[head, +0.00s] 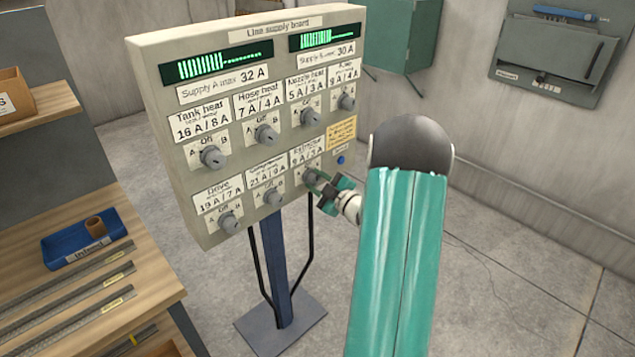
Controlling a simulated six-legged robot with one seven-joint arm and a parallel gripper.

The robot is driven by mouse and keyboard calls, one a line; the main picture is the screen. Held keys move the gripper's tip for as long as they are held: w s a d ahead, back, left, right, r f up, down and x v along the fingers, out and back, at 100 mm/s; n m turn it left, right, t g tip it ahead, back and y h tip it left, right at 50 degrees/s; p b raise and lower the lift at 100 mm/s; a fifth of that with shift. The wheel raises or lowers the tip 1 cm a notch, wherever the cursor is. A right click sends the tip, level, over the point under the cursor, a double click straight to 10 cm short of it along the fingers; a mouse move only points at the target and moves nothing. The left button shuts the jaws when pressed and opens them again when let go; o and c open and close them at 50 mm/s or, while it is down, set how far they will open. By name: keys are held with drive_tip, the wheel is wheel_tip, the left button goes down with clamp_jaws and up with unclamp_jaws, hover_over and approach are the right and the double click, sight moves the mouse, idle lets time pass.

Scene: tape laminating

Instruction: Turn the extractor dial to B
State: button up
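The line supply board (180,115) stands upright on a post, facing me at an angle. The extractor dial (310,176) is the rightmost grey knob of the lower row, under a label reading "Extractor". My gripper (321,186), with green and dark fingers, is right at this dial from the lower right. The fingers partly cover the dial and its A, Off and B marks, so I cannot read its pointer. I cannot tell whether the fingers touch it or are closed around it.
Other dials sit close by: the middle lower dial (273,196), the drive dial (229,224) and several above. Two green bar displays top the board. A blue button (340,160) and a yellow note (341,133) are near my gripper. A wooden bench (150,270) stands left.

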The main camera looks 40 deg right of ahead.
drive_tip(key=shift+c, duration=1.3)
drive_tip(key=m, duration=0.4)
drive_tip(key=shift+d, duration=0.1)
drive_tip(key=shift+m, duration=2.4)
drive_tip(key=o, duration=1)
drive_tip(key=shift+s, duration=0.15)
drive_tip(key=s, duration=1.3)
drive_tip(key=shift+s, duration=0.3)
